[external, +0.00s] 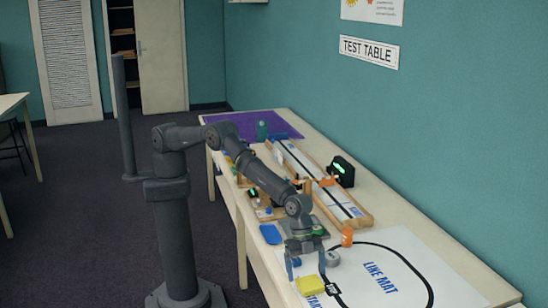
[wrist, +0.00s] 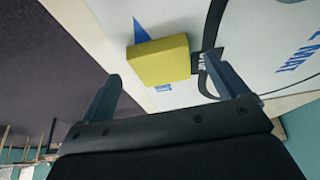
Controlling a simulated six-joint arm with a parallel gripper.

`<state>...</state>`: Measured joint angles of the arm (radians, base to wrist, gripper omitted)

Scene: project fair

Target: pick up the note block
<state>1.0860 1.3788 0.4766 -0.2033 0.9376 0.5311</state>
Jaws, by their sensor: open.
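The yellow note block (external: 311,285) lies on the white mat (external: 402,257) near the front edge of the table. In the wrist view the note block (wrist: 161,61) shows whole, just beyond the fingertips and between their lines. My gripper (external: 307,271) is above the near end of the table, pointing down. In the wrist view my gripper (wrist: 162,70) has its two fingers wide apart with nothing between them. The block appears clear of both fingers, though the right fingertip is close to its right end.
A grey round thing (external: 332,258) and an orange bottle-like thing (external: 347,236) stand beside the gripper. A long wooden track (external: 318,186) and a black device (external: 341,171) are farther back. The mat's right part is clear.

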